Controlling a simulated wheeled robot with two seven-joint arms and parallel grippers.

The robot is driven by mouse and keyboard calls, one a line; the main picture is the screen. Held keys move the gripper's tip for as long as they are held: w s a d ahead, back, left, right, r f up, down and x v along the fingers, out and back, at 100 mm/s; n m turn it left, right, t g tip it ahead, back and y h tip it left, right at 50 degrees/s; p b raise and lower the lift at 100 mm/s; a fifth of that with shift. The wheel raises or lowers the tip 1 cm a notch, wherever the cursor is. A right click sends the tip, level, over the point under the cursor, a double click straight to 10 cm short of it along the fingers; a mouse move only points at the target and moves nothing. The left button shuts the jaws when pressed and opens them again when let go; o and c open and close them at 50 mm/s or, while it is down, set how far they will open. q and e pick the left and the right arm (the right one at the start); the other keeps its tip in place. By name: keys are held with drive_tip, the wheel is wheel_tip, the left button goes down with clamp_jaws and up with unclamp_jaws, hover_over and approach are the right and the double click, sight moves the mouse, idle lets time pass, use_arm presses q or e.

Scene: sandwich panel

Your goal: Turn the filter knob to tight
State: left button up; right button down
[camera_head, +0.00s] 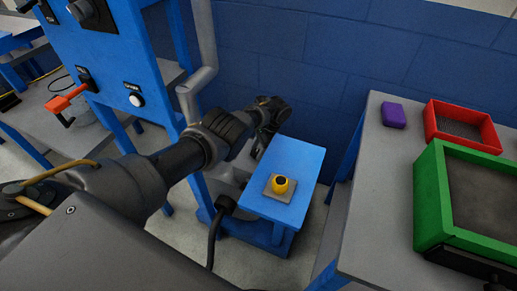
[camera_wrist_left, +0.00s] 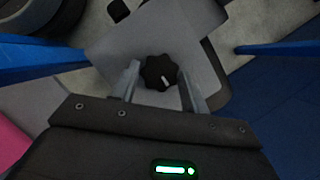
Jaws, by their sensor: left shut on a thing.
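The filter knob (camera_wrist_left: 159,72) shows in the left wrist view as a small black lobed knob with a white mark on its face, set against a plain grey surface. The white mark points toward the lower edge of that picture. My left gripper (camera_wrist_left: 160,80) is shut on it, with one finger on each side. In the head view my left gripper (camera_head: 266,130) reaches past the blue panel, behind the small blue stand, and the knob is hidden there. No label for tight is readable. My right gripper is not in view.
A blue panel (camera_head: 140,50) with a red lever (camera_head: 66,101) and a white button (camera_head: 136,100) stands at the left. A blue stand (camera_head: 300,160) carries a yellow socket (camera_head: 280,184). The right table (camera_head: 385,200) holds a purple block (camera_head: 393,115), a red tray (camera_head: 431,122) and a green tray (camera_head: 427,205).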

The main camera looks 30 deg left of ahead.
use_arm(q)
drive_tip(key=o, duration=1)
drive_tip(key=shift+r, duration=0.15)
drive_tip(key=p+v, duration=0.1)
drive_tip(key=v, duration=0.9)
drive_tip(key=shift+r+p, duration=0.25)
drive_tip(key=shift+p, duration=0.1)
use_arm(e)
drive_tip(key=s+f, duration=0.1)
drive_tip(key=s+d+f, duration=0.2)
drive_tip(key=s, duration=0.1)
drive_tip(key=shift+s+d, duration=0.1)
use_arm(q)
drive_tip(key=shift+d, duration=0.1)
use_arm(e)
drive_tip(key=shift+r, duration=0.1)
